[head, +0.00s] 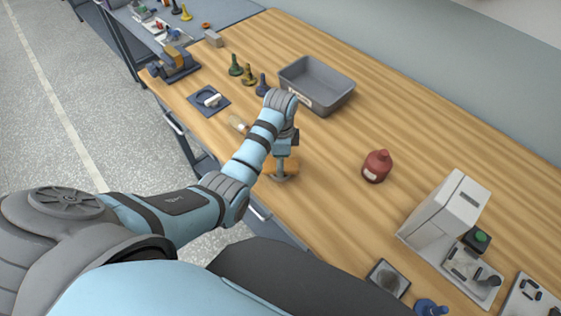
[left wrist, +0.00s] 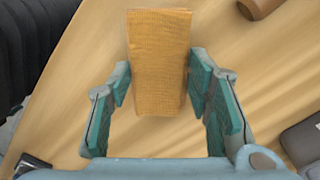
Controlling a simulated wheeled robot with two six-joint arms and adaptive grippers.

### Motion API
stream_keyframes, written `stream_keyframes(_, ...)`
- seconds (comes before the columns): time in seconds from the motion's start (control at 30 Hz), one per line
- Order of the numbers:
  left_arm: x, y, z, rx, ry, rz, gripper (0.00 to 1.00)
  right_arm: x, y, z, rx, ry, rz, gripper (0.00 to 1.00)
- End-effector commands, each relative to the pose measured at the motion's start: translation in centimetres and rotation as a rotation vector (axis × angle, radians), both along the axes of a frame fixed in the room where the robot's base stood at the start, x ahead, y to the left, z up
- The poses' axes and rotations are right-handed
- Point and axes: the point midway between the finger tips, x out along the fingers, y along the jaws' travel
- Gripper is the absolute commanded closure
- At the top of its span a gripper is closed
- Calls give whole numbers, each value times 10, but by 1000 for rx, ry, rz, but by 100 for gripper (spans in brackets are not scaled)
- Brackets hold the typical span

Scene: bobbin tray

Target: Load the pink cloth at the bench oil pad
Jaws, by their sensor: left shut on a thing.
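My left gripper (head: 285,172) is low over the wooden bench, between the grey bin and the front edge. It is shut on an orange-tan woven cloth piece (left wrist: 160,60), which shows between the fingers in the left wrist view. In the head view only part of this cloth (head: 291,163) shows beside the gripper. I see no clearly pink cloth. A dark square plate with a round grey pad (head: 388,279) lies at the front edge, lower right in the head view; it may be the oil pad, but I cannot tell. My right gripper is not in view.
A grey bin (head: 325,97) stands behind my left arm. A red bottle (head: 377,166) stands to the right, and a white machine (head: 445,212) farther right. The bench between gripper and red bottle is clear.

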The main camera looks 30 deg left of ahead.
Motion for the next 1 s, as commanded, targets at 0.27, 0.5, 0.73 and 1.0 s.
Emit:
stream_keyframes(0.27,1,0,34,0,-3,1,77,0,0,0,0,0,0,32)
stream_keyframes(0.5,1,0,58,0,-3,1,77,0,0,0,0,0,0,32)
stream_keyframes(0.73,0,0,61,0,-1,1,77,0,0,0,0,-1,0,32)
stream_keyframes(1.0,0,0,60,0,-1,0,77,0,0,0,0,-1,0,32)
